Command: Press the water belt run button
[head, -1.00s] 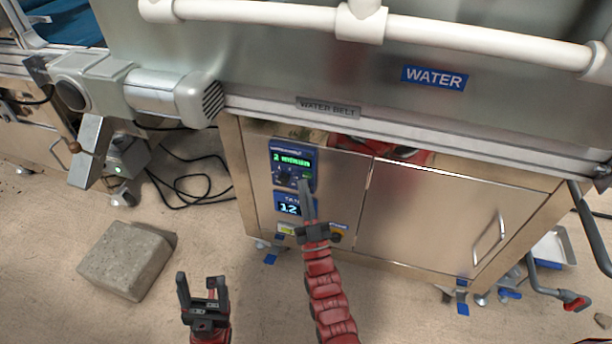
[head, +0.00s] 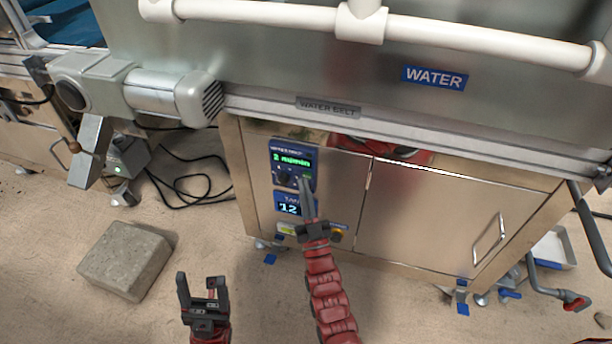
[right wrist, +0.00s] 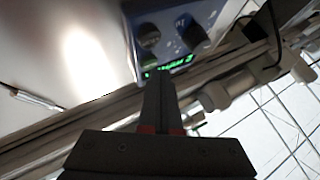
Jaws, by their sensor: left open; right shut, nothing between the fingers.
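The blue water belt control box (head: 294,152) is on the front of the steel cabinet under the WATER BELT label. It has a lit green display (head: 292,160) and dark knobs (head: 284,179). My right gripper (head: 305,184) is shut and empty, its tips over the lower right of the box. They hide part of that corner, and I cannot tell whether they touch a button. In the right wrist view, the shut fingers (right wrist: 158,84) point at the box (right wrist: 180,14), close to the display (right wrist: 168,67). My left gripper (head: 202,283) is open and empty, low above the floor.
A second blue display (head: 287,206) reading 12 sits just below the box. A yellow-and-dark knob (head: 337,235) is lower on the cabinet. A concrete block (head: 126,260) lies on the floor at left. White pipe (head: 480,34) crosses above. Cables lie behind my left gripper.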

